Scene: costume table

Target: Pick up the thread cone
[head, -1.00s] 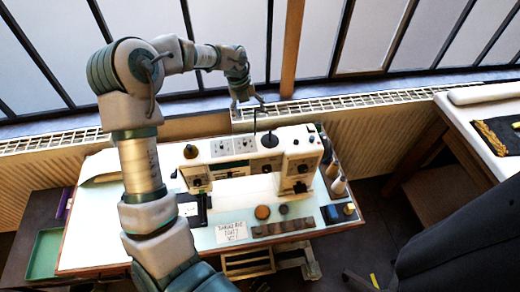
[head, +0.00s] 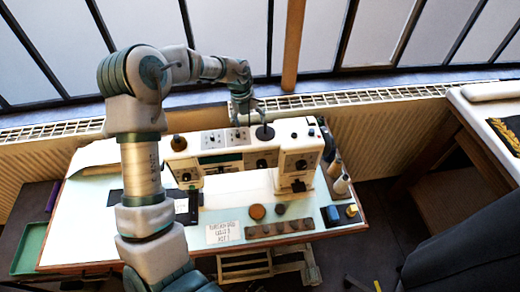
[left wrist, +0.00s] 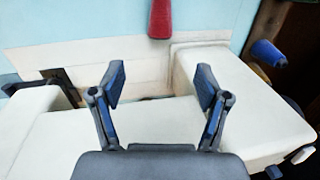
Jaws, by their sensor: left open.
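Pale thread cones stand at the right end of the sewing table; the nearer cone (head: 341,185) and the one behind it (head: 334,169) are upright beside the sewing machine. My left gripper (head: 247,110) is over the back of the white sewing machine (head: 229,158), left of and apart from the cones. In the left wrist view my left gripper (left wrist: 160,82) is open, with nothing between its fingers, above the machine's pale body (left wrist: 150,125). A blue rounded object (left wrist: 267,53) shows at upper right there; I cannot tell what it is. My right gripper is not in view.
A red object (left wrist: 160,18) lies ahead of the fingers in the wrist view. On the table are a note card (head: 223,232), a dark wooden strip (head: 280,228) and a blue box (head: 331,215). A radiator (head: 385,135) and window stand behind. A black chair (head: 470,240) is at right.

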